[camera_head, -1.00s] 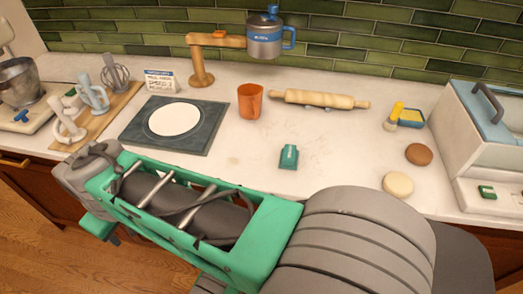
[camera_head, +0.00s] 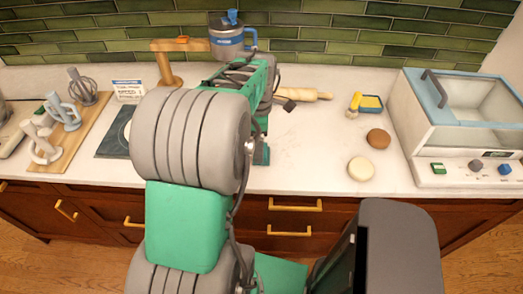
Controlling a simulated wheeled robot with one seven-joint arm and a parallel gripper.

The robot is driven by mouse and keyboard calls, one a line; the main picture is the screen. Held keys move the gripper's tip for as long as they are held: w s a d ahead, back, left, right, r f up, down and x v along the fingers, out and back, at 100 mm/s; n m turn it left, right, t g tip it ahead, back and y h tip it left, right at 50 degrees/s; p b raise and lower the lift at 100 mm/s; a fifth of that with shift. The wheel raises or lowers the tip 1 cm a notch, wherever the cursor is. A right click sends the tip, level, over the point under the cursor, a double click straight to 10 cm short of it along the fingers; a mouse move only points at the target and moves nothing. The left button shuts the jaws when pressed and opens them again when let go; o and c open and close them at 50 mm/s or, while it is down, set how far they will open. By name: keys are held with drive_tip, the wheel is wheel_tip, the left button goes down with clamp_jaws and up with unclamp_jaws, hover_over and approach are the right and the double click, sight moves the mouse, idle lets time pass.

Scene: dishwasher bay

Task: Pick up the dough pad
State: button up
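The two round pads on the counter are a cream disc (camera_head: 361,168) and a brown disc (camera_head: 378,138), lying flat and apart on the right half; I cannot tell whether either is the dough pad. A dark square mat (camera_head: 112,146) lies at left. Its white round sheet is mostly hidden by my arm. My arm reaches up over the middle of the counter. The fingers of my gripper are not visible, so what they hold cannot be seen.
A rolling pin (camera_head: 305,94) lies behind my arm. A yellow-handled tool and blue tray (camera_head: 370,103) lie at right, near a white-and-blue machine (camera_head: 455,115). Whisks and hooks sit on a wooden board (camera_head: 70,140) at left. Counter around the discs is clear.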

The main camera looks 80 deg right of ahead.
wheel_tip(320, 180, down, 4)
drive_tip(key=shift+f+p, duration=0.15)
drive_tip(key=shift+p, duration=0.35)
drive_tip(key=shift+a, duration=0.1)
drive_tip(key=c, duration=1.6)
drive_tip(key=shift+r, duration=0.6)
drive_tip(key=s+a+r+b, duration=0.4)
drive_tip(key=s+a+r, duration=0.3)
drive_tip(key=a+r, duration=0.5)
